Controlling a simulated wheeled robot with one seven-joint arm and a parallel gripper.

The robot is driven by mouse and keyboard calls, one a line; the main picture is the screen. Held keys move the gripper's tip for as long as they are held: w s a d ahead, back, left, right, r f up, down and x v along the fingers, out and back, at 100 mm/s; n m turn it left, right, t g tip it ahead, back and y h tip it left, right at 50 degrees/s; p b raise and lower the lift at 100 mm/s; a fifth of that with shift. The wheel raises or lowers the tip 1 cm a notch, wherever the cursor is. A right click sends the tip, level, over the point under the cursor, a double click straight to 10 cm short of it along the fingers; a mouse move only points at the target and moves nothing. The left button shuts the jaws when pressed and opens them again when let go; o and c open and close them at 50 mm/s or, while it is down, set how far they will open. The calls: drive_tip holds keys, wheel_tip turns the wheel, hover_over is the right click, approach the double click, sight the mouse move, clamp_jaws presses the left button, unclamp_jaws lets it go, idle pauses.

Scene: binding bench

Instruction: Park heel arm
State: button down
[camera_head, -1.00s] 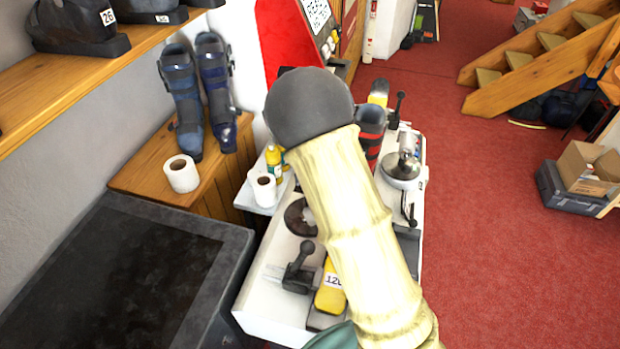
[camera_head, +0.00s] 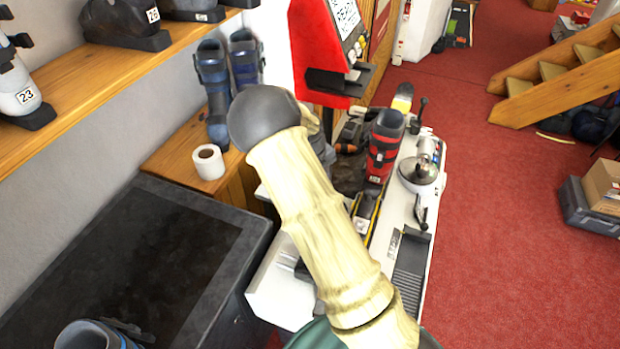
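The white binding bench (camera_head: 285,297) runs away from me in the middle. A red and dark ski boot (camera_head: 384,150) stands upright on it. A black-knobbed lever (camera_head: 420,112) stands upright behind a round metal fixture (camera_head: 420,170). Another dark lever (camera_head: 421,208) is on the bench's right edge. I cannot tell which lever is the heel arm. My cream arm with its dark ball joint covers the bench's near left part. Dark and orange parts beyond the joint, left of the boot, may be my gripper; its fingers cannot be made out.
A black ribbed pad (camera_head: 411,272) and a yellow-black strip (camera_head: 369,214) lie on the bench. A red terminal (camera_head: 322,50) stands behind. A dark-topped cabinet (camera_head: 140,255) and a paper roll (camera_head: 208,162) are at left.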

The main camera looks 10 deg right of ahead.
drive_tip(key=shift+w+a, duration=0.1)
drive_tip(key=shift+a, duration=0.05)
idle(0.3)
drive_tip(key=c, duration=1)
unclamp_jaws()
drive_tip(key=shift+r, duration=0.1)
drive_tip(key=a+r+b, duration=0.1)
drive_tip(key=r, duration=0.4)
drive_tip(key=s+a+r+b, duration=0.1)
drive_tip(key=r, duration=0.5)
drive_tip(key=a+r+b, duration=0.1)
drive_tip(key=r+b, duration=0.1)
drive_tip(key=r, duration=0.4)
drive_tip(key=shift+s, duration=0.15)
drive_tip(key=shift+f, duration=0.1)
